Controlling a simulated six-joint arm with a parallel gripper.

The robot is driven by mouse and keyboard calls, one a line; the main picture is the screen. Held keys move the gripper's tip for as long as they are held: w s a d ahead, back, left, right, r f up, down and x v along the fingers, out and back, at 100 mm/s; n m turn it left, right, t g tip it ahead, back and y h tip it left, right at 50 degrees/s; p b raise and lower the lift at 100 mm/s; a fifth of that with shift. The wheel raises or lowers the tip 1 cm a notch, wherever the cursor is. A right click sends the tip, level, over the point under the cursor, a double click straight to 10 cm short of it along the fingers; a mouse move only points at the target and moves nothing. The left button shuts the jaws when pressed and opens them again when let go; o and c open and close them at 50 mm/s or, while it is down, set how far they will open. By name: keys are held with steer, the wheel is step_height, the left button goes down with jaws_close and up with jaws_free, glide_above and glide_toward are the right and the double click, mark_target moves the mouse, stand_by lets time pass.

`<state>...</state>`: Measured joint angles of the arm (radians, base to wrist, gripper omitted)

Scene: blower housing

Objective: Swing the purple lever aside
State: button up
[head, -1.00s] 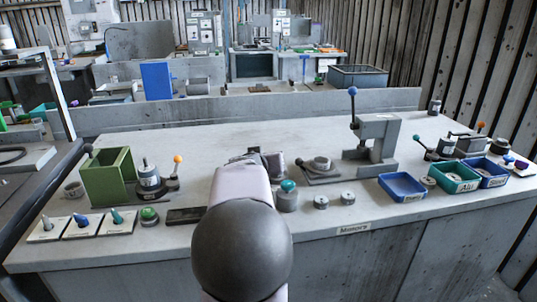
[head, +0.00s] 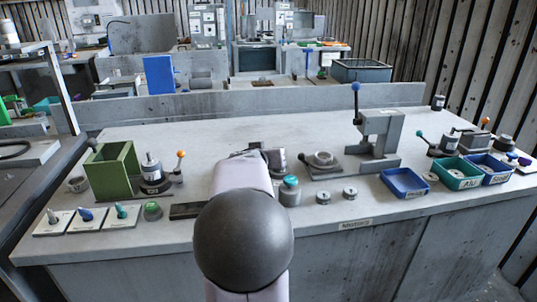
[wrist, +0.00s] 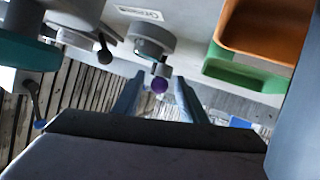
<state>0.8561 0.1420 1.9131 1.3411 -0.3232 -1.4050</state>
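The purple lever shows in the wrist view as a small purple ball knob (wrist: 160,85) on a short stem, joined to a round grey housing (wrist: 152,40). My gripper (wrist: 157,80) is open, with its two blue-grey fingers pointing toward the knob. The knob appears between the fingertips; whether it is level with them or just beyond, I cannot tell. Neither finger visibly touches it. In the head view my own arm hides the gripper, and I cannot make out this lever there.
The wrist view shows an orange bin (wrist: 262,30) over a green one (wrist: 240,72) at right, and a dark-knobbed lever (wrist: 103,48) at left. In the head view, a green box (head: 110,172), a teal-topped cylinder (head: 290,190) and a blue-knobbed press (head: 378,135) stand on the bench.

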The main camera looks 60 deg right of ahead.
steer(key=shift+r+p, duration=4.3)
steer(key=shift+r, duration=0.6)
